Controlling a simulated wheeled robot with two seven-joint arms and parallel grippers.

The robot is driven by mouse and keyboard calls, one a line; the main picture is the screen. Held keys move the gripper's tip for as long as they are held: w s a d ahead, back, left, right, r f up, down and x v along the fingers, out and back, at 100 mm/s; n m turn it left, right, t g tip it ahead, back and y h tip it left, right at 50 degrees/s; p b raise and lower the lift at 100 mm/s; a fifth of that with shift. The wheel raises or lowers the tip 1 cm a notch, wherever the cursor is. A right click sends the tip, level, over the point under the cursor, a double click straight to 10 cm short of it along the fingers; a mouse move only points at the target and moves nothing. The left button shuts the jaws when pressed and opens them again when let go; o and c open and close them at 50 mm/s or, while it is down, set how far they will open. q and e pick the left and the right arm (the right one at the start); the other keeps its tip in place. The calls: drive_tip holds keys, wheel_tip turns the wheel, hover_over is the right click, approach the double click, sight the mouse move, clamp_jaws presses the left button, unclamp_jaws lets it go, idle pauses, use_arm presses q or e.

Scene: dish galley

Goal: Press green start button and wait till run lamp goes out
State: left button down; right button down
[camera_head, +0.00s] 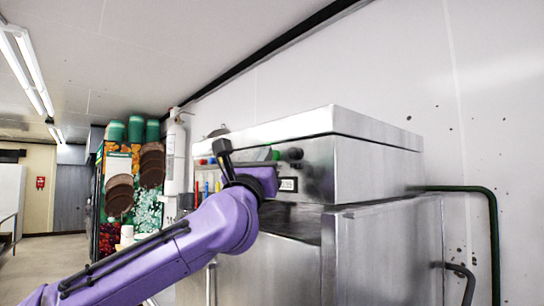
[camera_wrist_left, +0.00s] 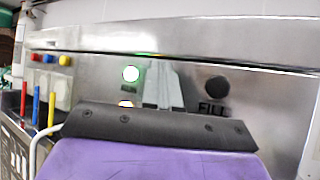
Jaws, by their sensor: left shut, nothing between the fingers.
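The steel dish machine's front panel (camera_wrist_left: 275,95) fills the left wrist view. A round green light or button (camera_wrist_left: 131,73) glows there, and I cannot tell which it is.
A black round knob (camera_wrist_left: 217,86) marked FILL is right of the fingers. Red, blue and yellow knobs (camera_wrist_left: 48,59) are at the left, above coloured handles (camera_wrist_left: 37,105). A white cylinder (camera_head: 175,155) stands left of the machine (camera_head: 375,165). A green pipe (camera_head: 492,230) runs at the right.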

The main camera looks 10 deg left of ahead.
use_arm(q)
drive_tip(key=shift+s+a+f+b, duration=0.1)
drive_tip(key=shift+s+a+b, duration=0.35)
drive_tip(key=shift+s, duration=0.15)
drive_tip(key=s+a+b, duration=0.1)
drive_tip(key=s, duration=0.1)
drive_tip(key=s+a+b, duration=0.1)
drive_tip(key=s+a, duration=0.1)
idle(0.3)
idle(0.7)
